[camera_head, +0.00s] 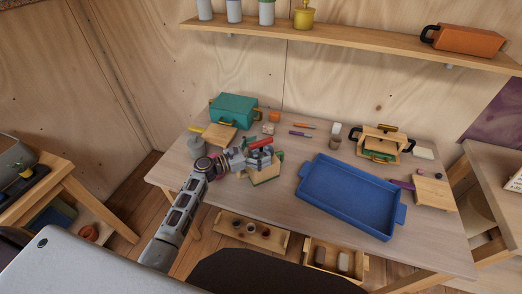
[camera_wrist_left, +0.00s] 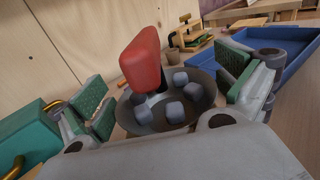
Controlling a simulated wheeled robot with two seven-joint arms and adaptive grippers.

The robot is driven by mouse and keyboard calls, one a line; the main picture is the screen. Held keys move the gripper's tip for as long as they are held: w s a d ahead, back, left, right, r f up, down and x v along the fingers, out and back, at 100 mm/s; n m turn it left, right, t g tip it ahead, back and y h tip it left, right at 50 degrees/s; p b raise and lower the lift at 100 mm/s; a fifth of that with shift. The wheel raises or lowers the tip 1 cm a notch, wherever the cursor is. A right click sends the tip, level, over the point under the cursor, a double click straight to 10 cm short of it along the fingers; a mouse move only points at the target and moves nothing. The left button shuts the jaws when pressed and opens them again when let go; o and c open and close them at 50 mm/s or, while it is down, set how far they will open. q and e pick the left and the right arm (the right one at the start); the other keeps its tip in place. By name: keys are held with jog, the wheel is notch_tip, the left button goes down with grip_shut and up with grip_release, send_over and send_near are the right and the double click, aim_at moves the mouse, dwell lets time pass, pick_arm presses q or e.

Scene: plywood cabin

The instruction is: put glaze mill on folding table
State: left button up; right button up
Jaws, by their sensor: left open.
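The likely glaze mill is a grey round dish (camera_wrist_left: 160,115) with several grey-blue blocks inside and a red upright part (camera_wrist_left: 142,60). In the head view its red part (camera_head: 260,143) shows at my left gripper (camera_head: 252,158), and the rest is mostly hidden. In the left wrist view my left gripper (camera_wrist_left: 165,108) is open, with one green-padded finger on each side of the dish. I see no clear grip. The large wooden table (camera_head: 300,150) stands below; I cannot tell which table is the folding one. My right gripper is not in view.
A blue tray (camera_head: 404,214) fills the table's right front. A teal box (camera_head: 232,110) stands behind left, and a wooden box with black handles (camera_head: 382,141) behind right. Another wooden table (camera_head: 25,205) is at left, and a stand (camera_head: 490,165) at right. A shelf (camera_head: 350,43) hangs above.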

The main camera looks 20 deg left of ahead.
pick_arm(q)
jog(key=shift+s+a+r, duration=0.1)
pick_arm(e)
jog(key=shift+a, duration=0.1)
pick_arm(q)
jog(key=shift+s+a, duration=0.45)
jog(key=b+v, duration=0.1)
jog(key=v, duration=0.7)
jog(key=shift+s+a, duration=0.2)
jog(key=shift+v, duration=0.95)
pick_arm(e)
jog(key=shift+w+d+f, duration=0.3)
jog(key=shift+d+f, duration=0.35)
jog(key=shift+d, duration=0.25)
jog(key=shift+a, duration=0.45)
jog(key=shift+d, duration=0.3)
